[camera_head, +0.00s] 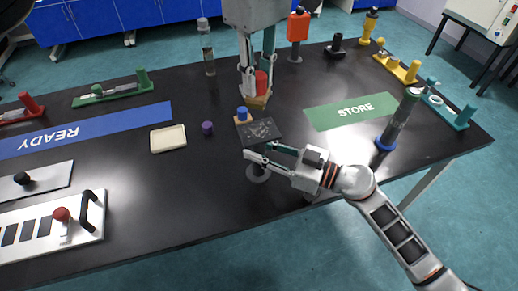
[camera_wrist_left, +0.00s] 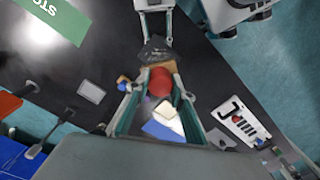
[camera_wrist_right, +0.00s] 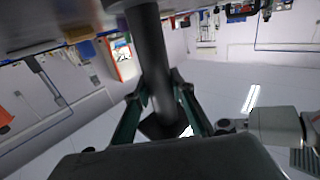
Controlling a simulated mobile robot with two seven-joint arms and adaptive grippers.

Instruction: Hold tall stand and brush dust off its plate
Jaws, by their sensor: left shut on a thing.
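The tall stand has a dark square plate (camera_head: 263,132) with pale specks of dust, also in the left wrist view (camera_wrist_left: 154,49). Its dark post (camera_wrist_right: 150,50) and round foot (camera_head: 258,174) show below. My left gripper (camera_head: 257,84) is shut on a brush with a red handle (camera_wrist_left: 160,82) and wooden block (camera_head: 258,102), just behind the plate's far edge. I cannot tell whether the brush touches the plate. My right gripper (camera_head: 262,155) has its fingers on both sides of the post, under the plate; whether they press on it is unclear.
A wooden piece with a blue knob (camera_head: 242,114) is by the plate's far left corner. A purple knob (camera_head: 207,127) and cream tray (camera_head: 168,139) lie left. The green STORE mat (camera_head: 352,111) and a blue-footed cylinder (camera_head: 398,120) are right. The front-left tabletop is partly clear.

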